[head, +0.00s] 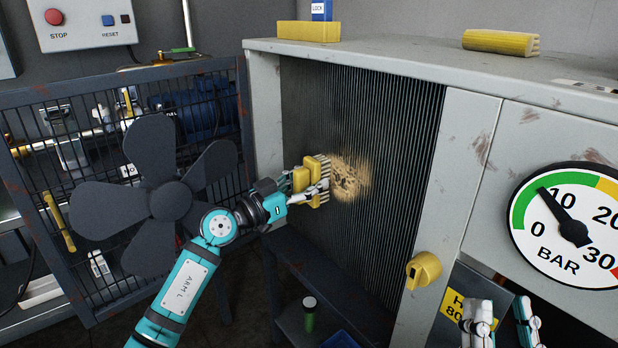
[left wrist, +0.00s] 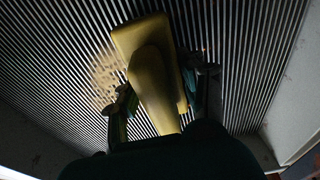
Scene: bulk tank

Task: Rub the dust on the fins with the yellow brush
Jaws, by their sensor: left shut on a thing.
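The yellow brush (head: 302,181) is in my left gripper (head: 312,186), which is shut on it. Its bristles face the dark upright fins (head: 400,130) in the cabinet opening. A tan dust patch (head: 349,178) lies on the fins just right of the brush; the brush hides part of its left side. I cannot tell whether the bristles touch the fins. In the left wrist view the brush (left wrist: 150,75) stands before the fins (left wrist: 245,60), with dust (left wrist: 106,80) to its left. My right gripper (head: 503,322) is open and empty at the bottom right.
A ridged yellow block (head: 500,42) and a yellow bar (head: 308,31) lie on the cabinet top. A yellow knob (head: 424,269) and pressure gauge (head: 568,224) sit on its front. A dark fan (head: 165,195) and mesh guard (head: 222,90) stand at left.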

